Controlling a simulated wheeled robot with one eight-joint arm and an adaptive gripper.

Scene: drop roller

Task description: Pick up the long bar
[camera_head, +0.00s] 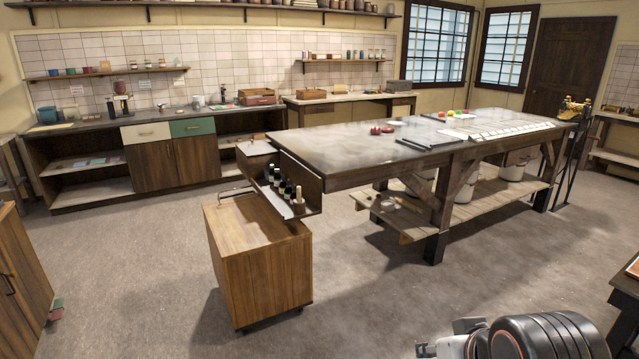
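Two thin dark bars lie flat on the grey top of the long workbench (340,150). Part of my arm, with a black ribbed link and pale metal pieces, shows at the bottom right, well apart from the bench. I cannot make out the fingers of my gripper.
A wooden cabinet on casters (262,265) stands before the bench's left end, below a tray of bottles (283,190). Red items (381,130) and a row of pale tiles (510,131) share the bench top. A dark table (626,290) stands at right. The foreground floor is mostly clear.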

